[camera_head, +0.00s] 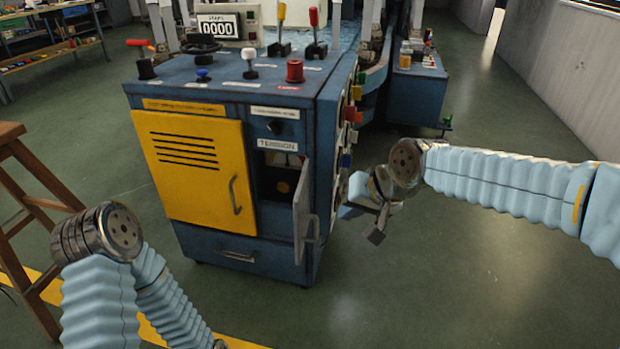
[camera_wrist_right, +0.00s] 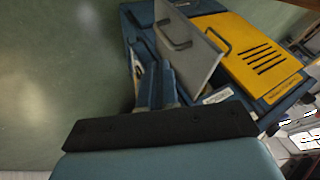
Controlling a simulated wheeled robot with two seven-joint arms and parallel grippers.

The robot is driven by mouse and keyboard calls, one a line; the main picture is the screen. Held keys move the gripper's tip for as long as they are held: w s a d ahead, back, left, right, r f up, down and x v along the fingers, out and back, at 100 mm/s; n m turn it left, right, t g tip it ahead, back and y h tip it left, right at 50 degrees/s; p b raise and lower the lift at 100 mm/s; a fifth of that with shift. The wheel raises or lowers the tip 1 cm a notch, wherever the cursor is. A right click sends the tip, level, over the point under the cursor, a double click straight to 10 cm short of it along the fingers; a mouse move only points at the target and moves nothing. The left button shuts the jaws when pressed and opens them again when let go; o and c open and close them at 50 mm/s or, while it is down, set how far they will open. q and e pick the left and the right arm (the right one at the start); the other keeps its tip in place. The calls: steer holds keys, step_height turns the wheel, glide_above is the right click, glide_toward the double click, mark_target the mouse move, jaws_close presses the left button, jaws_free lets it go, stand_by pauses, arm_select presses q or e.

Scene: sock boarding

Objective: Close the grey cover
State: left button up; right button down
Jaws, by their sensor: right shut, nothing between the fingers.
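The grey cover (camera_head: 301,208) is a small hinged door with a bar handle on the front right of the blue machine. It stands swung open, sticking out from the front, and the compartment (camera_head: 278,180) behind it shows. The grey cover (camera_wrist_right: 188,50) also shows in the right wrist view, with its handle. My right gripper (camera_head: 363,223) is shut and empty, to the right of the cover and apart from it in the head view. My left arm comes in at the lower left; its gripper is out of the frame.
A yellow door (camera_head: 190,165) with a handle is shut beside the compartment. A blue drawer (camera_head: 238,252) lies below. Knobs and levers stand on top of the machine (camera_head: 225,95). A wooden stool (camera_head: 30,215) is at the left. The floor in front is clear.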

step_height(320, 180, up, 6)
steer(key=s, duration=0.1)
steer(key=shift+w+a+f, duration=0.8)
steer(key=shift+a+f, duration=0.5)
steer(key=shift+w+a+f, duration=0.85)
steer(key=shift+a+f, duration=0.4)
steer(key=shift+f, duration=0.05)
steer(key=shift+w+a+f, duration=0.8)
steer(key=shift+a+f, duration=0.5)
steer(key=shift+a, duration=0.15)
